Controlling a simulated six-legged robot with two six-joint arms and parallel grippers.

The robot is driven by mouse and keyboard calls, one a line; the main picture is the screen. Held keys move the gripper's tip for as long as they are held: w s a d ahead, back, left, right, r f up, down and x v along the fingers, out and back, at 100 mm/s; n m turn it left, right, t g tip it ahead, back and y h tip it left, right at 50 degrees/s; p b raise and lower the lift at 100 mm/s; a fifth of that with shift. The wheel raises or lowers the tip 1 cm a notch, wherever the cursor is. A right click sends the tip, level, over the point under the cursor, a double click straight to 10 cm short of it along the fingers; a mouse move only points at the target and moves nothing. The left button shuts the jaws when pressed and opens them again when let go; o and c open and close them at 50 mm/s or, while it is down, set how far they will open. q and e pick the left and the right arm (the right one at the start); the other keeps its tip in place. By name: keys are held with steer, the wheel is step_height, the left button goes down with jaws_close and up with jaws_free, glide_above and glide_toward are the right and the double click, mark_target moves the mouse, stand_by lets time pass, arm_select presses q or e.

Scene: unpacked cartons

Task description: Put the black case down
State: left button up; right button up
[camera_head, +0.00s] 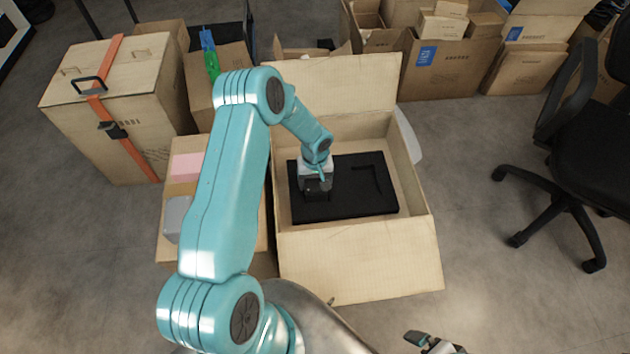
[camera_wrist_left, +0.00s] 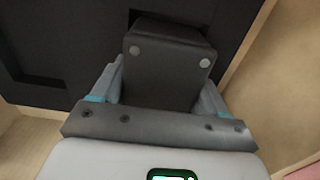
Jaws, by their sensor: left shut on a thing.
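The black case (camera_head: 318,189) is a small dark block with two silver dots on its face, seen best in the left wrist view (camera_wrist_left: 168,70). My left gripper (camera_head: 317,181) is shut on it, with a finger on each side. It is over the left part of a flat black insert (camera_head: 345,204) in the open carton. A darker recess edge shows behind the case in the wrist view; I cannot tell whether the case touches the insert. My right gripper (camera_head: 432,343) shows only in part at the bottom edge of the head view, away from the carton.
The open carton (camera_head: 428,222) has its flaps spread. A strapped carton (camera_head: 120,110) and a carton with a pink item (camera_head: 187,166) stand left. More cartons (camera_head: 452,72) stand behind. An office chair (camera_head: 580,145) is right, with free floor between.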

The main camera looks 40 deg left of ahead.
arm_select(q)
steer(key=shift+f, duration=0.25)
steer(key=o, duration=1.1)
steer(key=shift+s, duration=0.1)
steer(key=shift+f, duration=0.1)
steer(key=shift+s, duration=0.15)
steer(key=shift+r+p, duration=0.35)
steer(key=shift+p, duration=0.05)
steer(key=r+p, duration=0.2)
steer(key=r, duration=0.4)
steer(key=r+p, duration=0.2)
steer(key=r, duration=0.3)
steer(key=shift+w+r, duration=0.2)
steer(key=shift+r, duration=0.6)
